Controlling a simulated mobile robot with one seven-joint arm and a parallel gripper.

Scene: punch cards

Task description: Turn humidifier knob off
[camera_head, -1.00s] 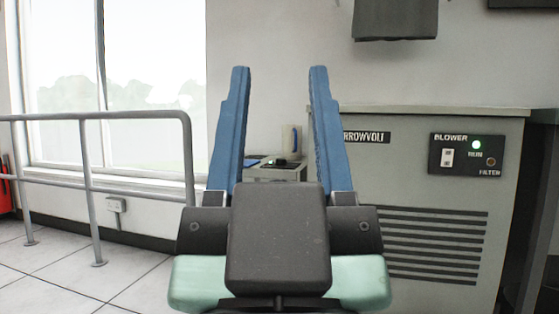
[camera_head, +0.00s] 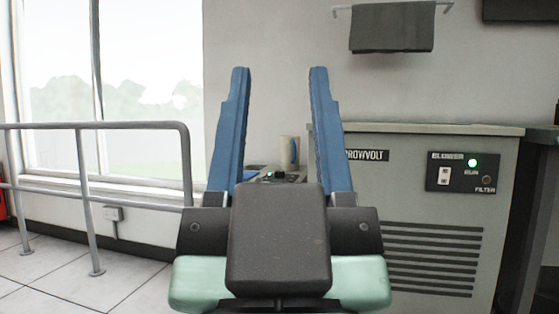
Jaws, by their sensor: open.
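My gripper (camera_head: 279,72) is open and empty in the middle of the view, its two blue fingers pointing up and apart. No knob can be clearly made out. A grey cabinet (camera_head: 425,219) labelled ARROWVOLT stands to the right of the fingers. My gripper touches none of these. Nothing is labelled as a humidifier.
A low surface beyond my fingers holds a pale cylinder (camera_head: 289,151) and small dark items, partly hidden by my gripper. A grey railing (camera_head: 95,126) and window (camera_head: 150,75) are at left. A dark towel (camera_head: 392,27) hangs above the cabinet. Tiled floor (camera_head: 130,280) is open at lower left.

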